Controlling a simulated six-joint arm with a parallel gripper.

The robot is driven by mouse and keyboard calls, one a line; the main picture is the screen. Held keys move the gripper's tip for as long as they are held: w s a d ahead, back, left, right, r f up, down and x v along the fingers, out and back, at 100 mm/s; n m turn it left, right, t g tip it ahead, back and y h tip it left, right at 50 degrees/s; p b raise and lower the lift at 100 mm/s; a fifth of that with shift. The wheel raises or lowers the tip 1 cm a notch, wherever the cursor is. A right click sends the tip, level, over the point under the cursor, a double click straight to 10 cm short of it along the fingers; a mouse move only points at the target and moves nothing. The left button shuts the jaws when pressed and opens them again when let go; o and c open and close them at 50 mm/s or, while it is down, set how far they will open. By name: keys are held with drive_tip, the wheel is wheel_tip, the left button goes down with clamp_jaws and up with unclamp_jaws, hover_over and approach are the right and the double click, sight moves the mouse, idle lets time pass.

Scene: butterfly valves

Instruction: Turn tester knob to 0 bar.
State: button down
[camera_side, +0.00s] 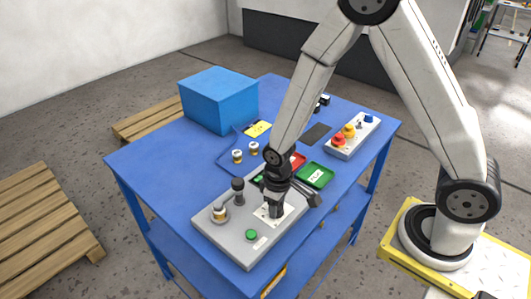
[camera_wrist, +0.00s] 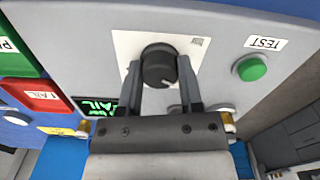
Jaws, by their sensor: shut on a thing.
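The tester knob (camera_wrist: 159,62) is round and black with a white pointer line, on a white plate (camera_wrist: 124,44) of the grey tester. My gripper (camera_wrist: 158,75) is shut on the knob, with one finger on each side. In the side view my gripper (camera_side: 276,209) points down onto the tester (camera_side: 222,238), and the knob is mostly hidden behind it. The line points toward the lower right in the wrist view. The scale marks on the plate cannot be read. A dark display (camera_wrist: 97,107) shows green text that looks like FAIL.
A green button (camera_wrist: 250,67) sits beside the TEST label (camera_wrist: 267,43). A clamp with a black top (camera_side: 238,185) and a valve (camera_side: 219,212) stand left of my gripper. Red (camera_wrist: 40,96) and green (camera_side: 315,175) trays lie close by. A blue box (camera_side: 218,98) stands farther back.

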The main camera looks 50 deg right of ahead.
drive_tip(key=shift+c, duration=1.3)
unclamp_jaws()
drive_tip(key=shift+r, duration=3.9)
drive_tip(key=shift+d+r, duration=0.1)
drive_tip(key=s+d+r+m+t, duration=0.2)
drive_tip(key=s+d+r, duration=0.2)
drive_tip(key=s, duration=0.1)
drive_tip(key=shift+d+r+t, duration=0.3)
drive_tip(key=shift+d+r, duration=0.05)
drive_tip(key=shift+d, duration=0.05)
